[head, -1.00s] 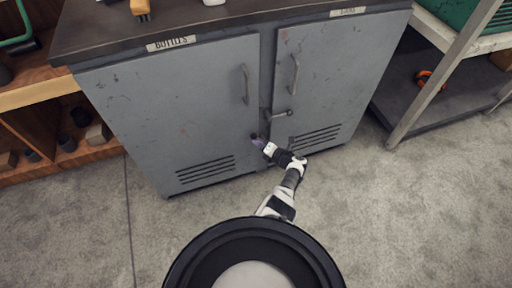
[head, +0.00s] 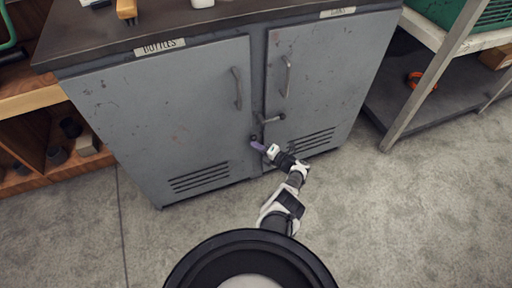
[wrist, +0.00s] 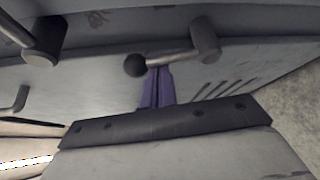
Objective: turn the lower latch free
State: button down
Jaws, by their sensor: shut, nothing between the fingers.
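The lower latch is a grey bar with a dark ball end, seen in the wrist view (wrist: 180,58). Its ball end (head: 253,138) shows near the seam between the two cabinet doors in the head view; my gripper hides the rest there. My gripper (head: 257,146) has purple fingers, shut and empty, beside the lower latch near its ball end. In the wrist view the fingertips (wrist: 157,72) reach the bar's edge; I cannot tell whether they touch it. The upper latch (head: 270,120) lies above, across the seam, and also shows at the left of the wrist view (wrist: 42,42).
The grey cabinet (head: 160,120) has two doors that look closed, each with an upright handle (head: 237,88) and vents. A metal shelf rack (head: 420,90) stands at right and a wooden shelf (head: 30,95) at left. The floor in front (head: 400,220) is clear.

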jog(key=shift+w+d+r, duration=0.15)
jog(key=shift+w+d, duration=0.1)
jog(key=shift+d, duration=0.3)
dwell(0.4)
jog(key=shift+s+a+r+p, duration=0.1)
jog(key=shift+s+a+p, duration=0.25)
jog(key=shift+a, duration=0.1)
jog(key=s+d+p, duration=0.3)
jog(key=s+d, duration=0.1)
jog(key=s, duration=0.4)
jog(key=shift+d, duration=0.35)
jog(key=shift+s, duration=0.1)
